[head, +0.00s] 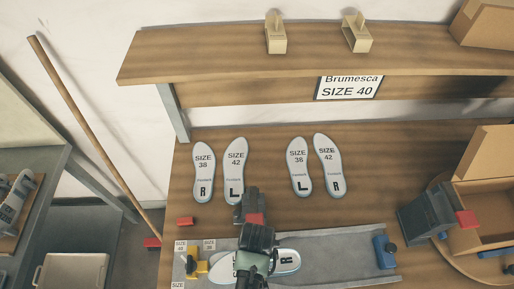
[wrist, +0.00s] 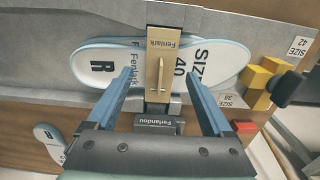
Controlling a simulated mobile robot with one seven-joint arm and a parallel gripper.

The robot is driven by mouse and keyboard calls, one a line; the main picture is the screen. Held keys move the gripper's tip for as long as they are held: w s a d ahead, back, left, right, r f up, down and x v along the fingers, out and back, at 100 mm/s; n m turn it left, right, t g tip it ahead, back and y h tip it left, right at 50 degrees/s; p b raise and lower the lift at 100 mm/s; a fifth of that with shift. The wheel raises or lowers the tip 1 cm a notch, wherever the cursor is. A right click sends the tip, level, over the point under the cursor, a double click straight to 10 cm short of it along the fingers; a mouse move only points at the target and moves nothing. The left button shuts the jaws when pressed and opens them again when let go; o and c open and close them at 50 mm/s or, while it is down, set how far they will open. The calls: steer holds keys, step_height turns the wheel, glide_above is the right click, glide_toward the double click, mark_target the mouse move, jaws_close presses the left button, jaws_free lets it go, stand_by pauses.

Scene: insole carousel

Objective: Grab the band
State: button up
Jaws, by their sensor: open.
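A tan band (wrist: 162,75) marked "Fenlark", with a raised grip along its middle, lies across a pair of pale insoles (wrist: 110,62) with blue edges. The insoles (head: 287,261) lie on the grey mat (head: 340,252) in the head view, where my arm hides the band. My gripper (wrist: 158,74) is open above the insoles, one blue finger on each side of the band, apart from it. Two similar tan bands, a left one (head: 276,40) and a right one (head: 357,36), stand on the shelf.
A dark grey block (wrist: 160,125) marked "Ferlandou" stands at the mat's edge beside the band. A yellow block (head: 195,263) and a blue clamp (head: 385,252) sit at the mat's ends. Several loose insoles lie behind. An open carton (head: 490,215) stands at the right.

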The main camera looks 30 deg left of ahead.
steer(key=shift+f, duration=0.65)
steer(key=shift+c, duration=0.3)
jaws_close()
